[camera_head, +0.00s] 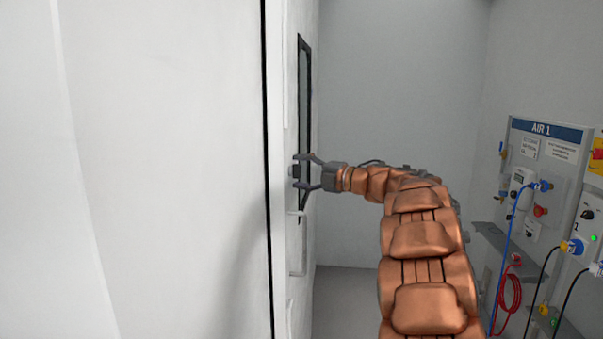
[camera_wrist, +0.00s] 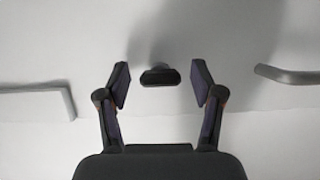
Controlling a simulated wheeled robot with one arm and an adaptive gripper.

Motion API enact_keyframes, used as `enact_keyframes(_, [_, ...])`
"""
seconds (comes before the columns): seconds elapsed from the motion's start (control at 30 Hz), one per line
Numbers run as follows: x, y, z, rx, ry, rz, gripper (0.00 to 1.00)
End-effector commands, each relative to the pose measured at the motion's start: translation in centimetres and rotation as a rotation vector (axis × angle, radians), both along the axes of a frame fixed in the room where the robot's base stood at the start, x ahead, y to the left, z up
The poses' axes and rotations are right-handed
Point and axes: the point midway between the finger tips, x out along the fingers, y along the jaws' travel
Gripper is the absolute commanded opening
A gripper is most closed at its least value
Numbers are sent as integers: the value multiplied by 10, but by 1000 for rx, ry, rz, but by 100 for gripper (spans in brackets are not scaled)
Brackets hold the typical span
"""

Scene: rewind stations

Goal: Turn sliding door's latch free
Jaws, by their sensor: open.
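The sliding door (camera_head: 170,150) is a large white panel on the left in the head view. Its latch (camera_wrist: 160,76) is a small dark knob on the white surface in the wrist view, upper middle. In the head view the latch (camera_head: 294,171) shows small and grey at the door's edge, partly hidden by the fingers. My gripper (camera_head: 305,172) reaches it from the right in the head view. In the wrist view my gripper (camera_wrist: 160,84) is open, with one finger on each side of the latch and a gap on both sides.
A grey bar handle (camera_wrist: 285,75) is at the right in the wrist view, and a pale bracket (camera_wrist: 40,90) at the left. A narrow dark-framed window (camera_head: 304,85) is above my gripper. The AIR 1 panel (camera_head: 545,150) with hoses stands at the right.

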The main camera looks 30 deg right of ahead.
Motion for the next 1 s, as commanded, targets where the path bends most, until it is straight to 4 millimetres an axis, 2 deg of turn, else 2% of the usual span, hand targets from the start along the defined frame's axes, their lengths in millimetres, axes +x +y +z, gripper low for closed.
enact_keyframes(0.23, [-1, -1, 0, 0, 0, 0, 67])
enact_keyframes(0.37, [-9, -5, 0, 0, 1, -2, 67])
enact_keyframes(0.8, [-79, -41, 1, 0, -1, -4, 67])
enact_keyframes(1.0, [-100, -51, 1, -1, 0, -2, 67])
